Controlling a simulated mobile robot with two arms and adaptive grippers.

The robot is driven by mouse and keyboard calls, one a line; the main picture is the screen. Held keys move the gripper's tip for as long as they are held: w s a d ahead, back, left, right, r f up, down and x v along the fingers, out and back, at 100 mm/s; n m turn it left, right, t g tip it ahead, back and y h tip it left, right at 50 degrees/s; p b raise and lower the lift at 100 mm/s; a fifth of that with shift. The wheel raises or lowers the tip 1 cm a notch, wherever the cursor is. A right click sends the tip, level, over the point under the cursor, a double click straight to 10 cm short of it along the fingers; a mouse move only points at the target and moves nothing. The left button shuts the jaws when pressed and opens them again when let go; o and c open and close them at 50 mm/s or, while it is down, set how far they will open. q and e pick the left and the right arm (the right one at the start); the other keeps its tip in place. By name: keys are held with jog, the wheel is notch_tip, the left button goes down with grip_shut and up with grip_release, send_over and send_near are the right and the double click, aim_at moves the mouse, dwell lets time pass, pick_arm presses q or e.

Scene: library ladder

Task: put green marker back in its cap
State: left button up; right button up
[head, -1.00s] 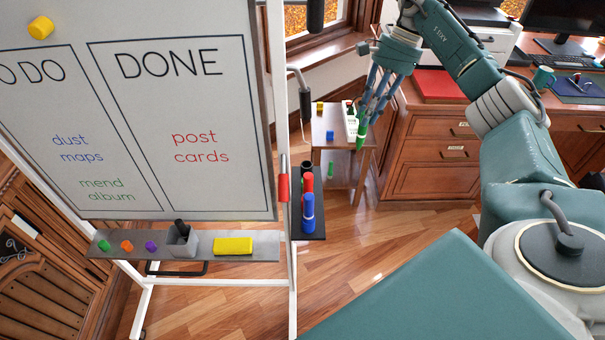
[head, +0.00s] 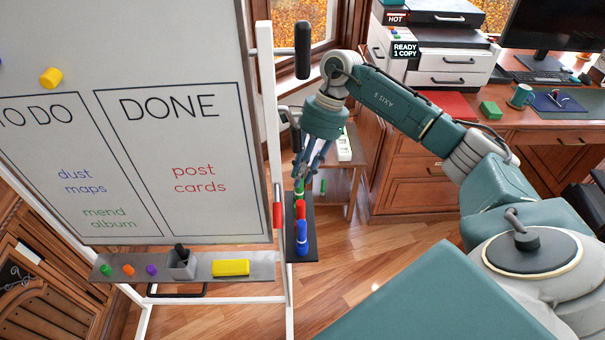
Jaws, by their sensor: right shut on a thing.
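My right gripper (head: 301,180) is shut on the green marker (head: 299,187). It holds the marker over the far end of the dark marker ledge (head: 306,250) at the whiteboard's right edge, behind the red marker (head: 300,209). The marker's lower end is partly covered by the red marker and the fingers, so I cannot tell whether it is inside its cap. The cap itself is not clearly visible. A blue marker (head: 302,238) stands at the near end of the ledge. My left gripper is not in view.
The whiteboard (head: 190,130) stands close on the left, with a tray (head: 210,265) holding magnets, a cup and a yellow eraser (head: 230,267). A small side table (head: 345,170) and a wooden desk (head: 410,190) stand behind. The floor to the right of the ledge is clear.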

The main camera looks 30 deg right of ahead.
jog(key=shift+f+p, duration=0.3)
jog(key=shift+f, duration=0.8)
